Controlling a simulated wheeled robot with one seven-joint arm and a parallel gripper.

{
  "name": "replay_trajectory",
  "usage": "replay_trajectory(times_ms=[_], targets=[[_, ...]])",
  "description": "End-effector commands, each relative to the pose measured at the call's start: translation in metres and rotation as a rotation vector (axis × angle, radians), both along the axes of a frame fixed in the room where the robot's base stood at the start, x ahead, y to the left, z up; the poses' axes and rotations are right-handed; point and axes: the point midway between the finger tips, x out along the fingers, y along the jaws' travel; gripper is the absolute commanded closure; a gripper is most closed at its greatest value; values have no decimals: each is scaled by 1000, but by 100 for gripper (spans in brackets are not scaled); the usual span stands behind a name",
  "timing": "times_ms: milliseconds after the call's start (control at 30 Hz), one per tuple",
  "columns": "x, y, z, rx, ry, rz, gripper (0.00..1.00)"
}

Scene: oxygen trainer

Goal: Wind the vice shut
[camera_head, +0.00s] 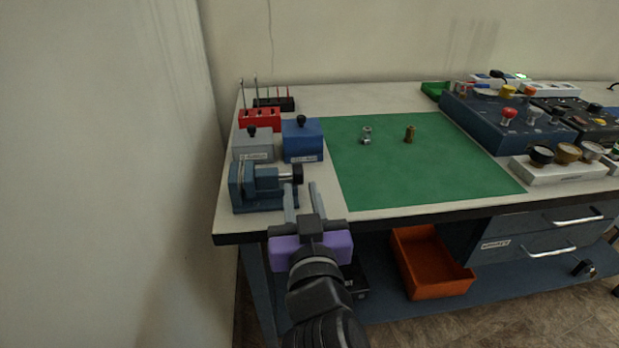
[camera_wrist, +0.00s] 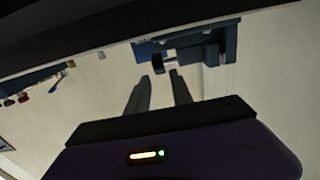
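The blue vice (camera_head: 256,190) stands at the front left corner of the bench. Its screw ends in a round black knob (camera_head: 297,174) on its right side. I cannot tell how far its jaws are apart. My gripper (camera_head: 301,187) is just in front of the bench edge, near the knob, with its two grey fingers apart and nothing between them. In the wrist view, my gripper (camera_wrist: 161,82) points toward the vice (camera_wrist: 205,46) and the dark knob (camera_wrist: 158,63); the knob lies just beyond the fingertips, and no contact shows.
Behind the vice stand a grey box (camera_head: 253,147) and a blue box (camera_head: 302,141) with black knobs. A green mat (camera_head: 420,165) with two small metal fittings lies to the right. An orange bin (camera_head: 430,265) sits on the lower shelf. A wall is close on the left.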

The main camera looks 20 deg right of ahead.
Motion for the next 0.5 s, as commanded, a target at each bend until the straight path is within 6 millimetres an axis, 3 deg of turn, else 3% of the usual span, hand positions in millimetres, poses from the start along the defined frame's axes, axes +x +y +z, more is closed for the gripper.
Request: replay_trajectory(times_ms=[500], targets=[[64,-21,1,-1,1,-2,73]])
